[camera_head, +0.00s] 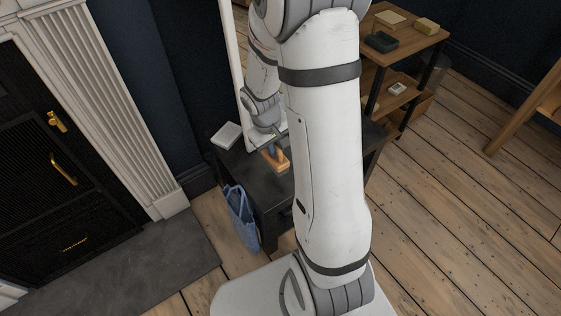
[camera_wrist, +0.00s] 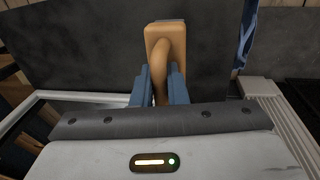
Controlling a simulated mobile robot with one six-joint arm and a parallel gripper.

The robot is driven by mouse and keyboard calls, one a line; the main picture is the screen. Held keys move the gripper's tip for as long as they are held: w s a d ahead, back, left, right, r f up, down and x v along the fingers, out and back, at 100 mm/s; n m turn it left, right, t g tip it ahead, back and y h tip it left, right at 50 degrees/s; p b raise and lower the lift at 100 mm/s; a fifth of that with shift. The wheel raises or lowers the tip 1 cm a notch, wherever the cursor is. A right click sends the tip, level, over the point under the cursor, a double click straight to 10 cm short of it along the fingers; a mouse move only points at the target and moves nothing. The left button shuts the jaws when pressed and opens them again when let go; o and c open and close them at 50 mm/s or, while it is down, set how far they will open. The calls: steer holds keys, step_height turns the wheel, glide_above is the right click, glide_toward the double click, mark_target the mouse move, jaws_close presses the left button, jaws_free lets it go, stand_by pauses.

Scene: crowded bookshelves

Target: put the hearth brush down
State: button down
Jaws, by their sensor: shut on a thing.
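The hearth brush (camera_head: 282,165) has an orange-tan wooden body and shows low over the dark side table in the head view. In the wrist view the brush (camera_wrist: 165,45) has a rectangular block and a curved handle. My gripper (camera_wrist: 160,88) is shut on the handle between its two blue-grey fingers. In the head view my gripper (camera_head: 270,152) is over the table, partly hidden by my arm. The dark table top (camera_head: 245,172) lies beneath the brush. I cannot tell whether the brush touches it.
A white box-like object (camera_head: 226,135) sits at the table's back left corner. A fireplace (camera_head: 60,170) stands at the left. A wooden shelf unit (camera_head: 405,50) with small boxes stands behind.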

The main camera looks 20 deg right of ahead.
mark_target(274, 160)
steer(key=shift+a+f+b, duration=0.15)
steer(key=shift+f+b, duration=0.3)
steer(key=shift+f, duration=0.9)
steer(key=shift+a+f+b, duration=0.1)
steer(key=shift+f+b, duration=0.35)
steer(key=shift+f, duration=0.85)
steer(key=shift+f, duration=0.2)
steer(key=c, duration=1.4)
jaws_free()
steer(key=shift+c, duration=0.2)
steer(key=shift+r, duration=0.1)
